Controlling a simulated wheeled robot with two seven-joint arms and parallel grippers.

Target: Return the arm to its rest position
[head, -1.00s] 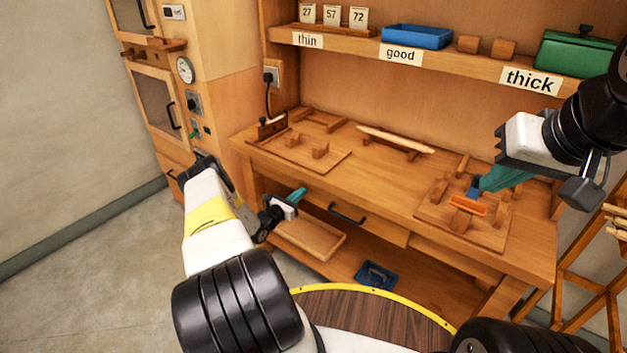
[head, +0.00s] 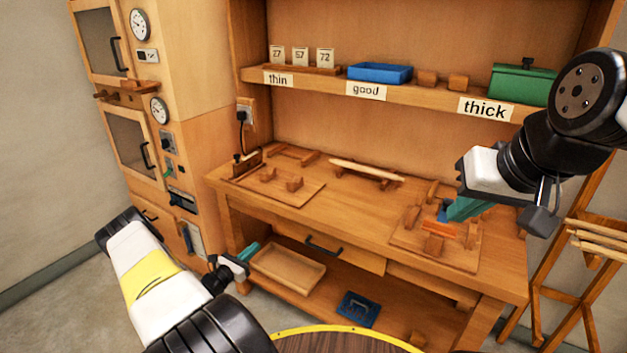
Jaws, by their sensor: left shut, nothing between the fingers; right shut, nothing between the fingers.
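My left gripper (head: 248,251), with teal fingers, is shut and empty. It shows low in the head view, in front of the workbench (head: 345,223) and left of the wooden tray on the lower shelf. My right gripper (head: 452,213), also teal-fingered, is shut with nothing held. Its fingertips are over the right jig board (head: 435,252) on the bench top, by a small blue part and an orange piece (head: 438,228). I cannot tell whether it touches them.
A pale stick (head: 367,170) rests across supports at the bench's back. The upper shelf holds a blue tray (head: 380,72) and a green box (head: 522,84). A wooden tray (head: 288,268) and blue bin (head: 358,308) sit below. A stick rack (head: 585,240) stands right.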

